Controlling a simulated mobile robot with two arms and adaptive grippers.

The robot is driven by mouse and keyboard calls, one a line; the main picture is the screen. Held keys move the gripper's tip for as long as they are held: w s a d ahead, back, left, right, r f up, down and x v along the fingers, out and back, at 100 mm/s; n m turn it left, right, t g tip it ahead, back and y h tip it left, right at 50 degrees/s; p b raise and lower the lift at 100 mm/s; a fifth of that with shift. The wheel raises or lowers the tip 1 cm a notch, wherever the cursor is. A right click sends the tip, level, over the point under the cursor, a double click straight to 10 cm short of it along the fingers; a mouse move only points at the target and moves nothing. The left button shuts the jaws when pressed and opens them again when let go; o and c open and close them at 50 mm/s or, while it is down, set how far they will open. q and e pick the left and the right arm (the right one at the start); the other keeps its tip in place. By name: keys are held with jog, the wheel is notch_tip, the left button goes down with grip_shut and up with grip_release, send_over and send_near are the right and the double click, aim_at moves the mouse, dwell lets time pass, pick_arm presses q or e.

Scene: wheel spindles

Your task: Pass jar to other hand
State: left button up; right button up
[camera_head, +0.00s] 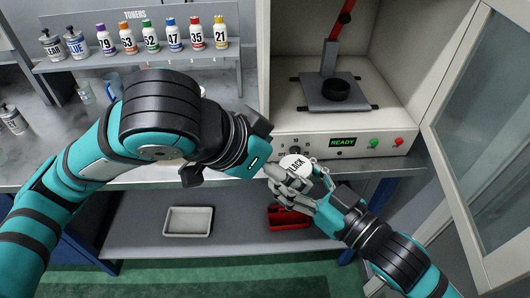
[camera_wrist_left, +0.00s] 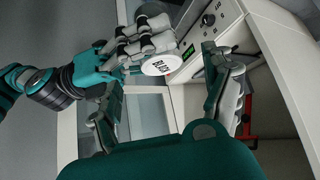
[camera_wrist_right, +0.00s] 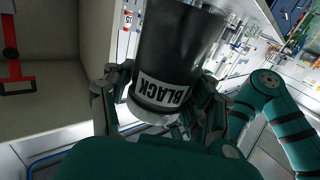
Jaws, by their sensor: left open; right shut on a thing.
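The jar is dark with a white lid and a "BLACK" label. Its round white end (camera_head: 296,165) shows in the head view, and its dark body (camera_wrist_right: 178,45) fills the middle of the right wrist view. My right gripper (camera_head: 300,183) is shut around the jar and holds it in the air before the bench. My left gripper (camera_head: 274,168) is close beside it on the left. In the left wrist view its fingers (camera_wrist_left: 170,95) stand apart, with the jar (camera_wrist_left: 158,66) beyond them. The left fingers are partly hidden in the head view.
A shelf of numbered toner bottles (camera_head: 175,45) stands at the back left. A machine (camera_head: 345,142) with a green READY display is behind the grippers. A white tray (camera_head: 188,222) and a red bin (camera_head: 284,217) sit on the lower shelf.

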aim_at(293, 168)
pick_arm(q)
jog(key=x, duration=0.7)
jog(key=shift+c, duration=0.4)
jog(key=c, duration=1.4)
jog(key=shift+r, duration=0.1)
pick_arm(e)
jog(key=o, duration=1.5)
